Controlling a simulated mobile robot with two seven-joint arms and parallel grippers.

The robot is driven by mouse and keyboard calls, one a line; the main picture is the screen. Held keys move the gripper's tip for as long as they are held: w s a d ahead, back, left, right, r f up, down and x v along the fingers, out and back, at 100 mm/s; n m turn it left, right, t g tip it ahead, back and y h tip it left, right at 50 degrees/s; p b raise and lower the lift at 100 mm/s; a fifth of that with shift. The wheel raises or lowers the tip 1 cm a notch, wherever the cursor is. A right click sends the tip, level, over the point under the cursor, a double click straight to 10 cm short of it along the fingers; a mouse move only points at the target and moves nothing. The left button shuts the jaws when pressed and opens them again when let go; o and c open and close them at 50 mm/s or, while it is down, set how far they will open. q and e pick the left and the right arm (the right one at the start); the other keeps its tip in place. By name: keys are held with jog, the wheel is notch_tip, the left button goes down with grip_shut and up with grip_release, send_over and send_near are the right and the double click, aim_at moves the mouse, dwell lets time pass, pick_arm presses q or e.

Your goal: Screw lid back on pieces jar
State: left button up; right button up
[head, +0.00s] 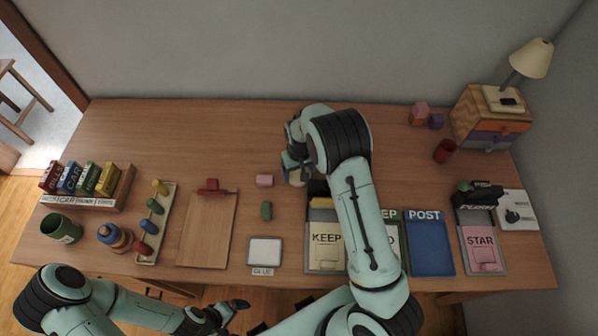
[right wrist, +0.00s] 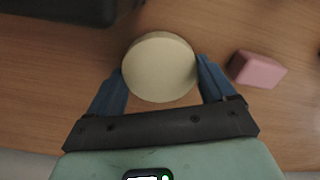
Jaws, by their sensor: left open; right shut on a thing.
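A round cream lid (right wrist: 159,68) sits between the two blue fingers of my right gripper (right wrist: 161,76), which is shut on its sides. In the head view a small pale part of it (head: 296,179) shows below my right gripper (head: 293,166), at the middle of the table. Whether the jar is under the lid is hidden; I cannot make out the jar's body in either view. My left gripper (head: 236,308) is open and empty, low in the head view in front of the table's front edge.
A pink block (right wrist: 258,69) lies close to the right gripper, also seen in the head view (head: 264,181), with a green block (head: 266,211) nearby. A clipboard (head: 207,230), KEEP tray (head: 326,262) and blue POST tray (head: 430,247) lie nearer the front. The back left is clear.

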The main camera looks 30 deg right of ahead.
notch_tip(320, 180, up, 20)
jog(key=p, duration=0.1)
jog(key=shift+f, duration=0.25)
jog(key=s+a+f+n, duration=0.1)
jog(key=s+a+f, duration=0.1)
jog(key=a+f, duration=0.6)
notch_tip(320, 180, down, 2)
jog(key=shift+a+f+n, duration=0.2)
jog(key=shift+f+n, duration=0.05)
jog(key=shift+n, duration=0.15)
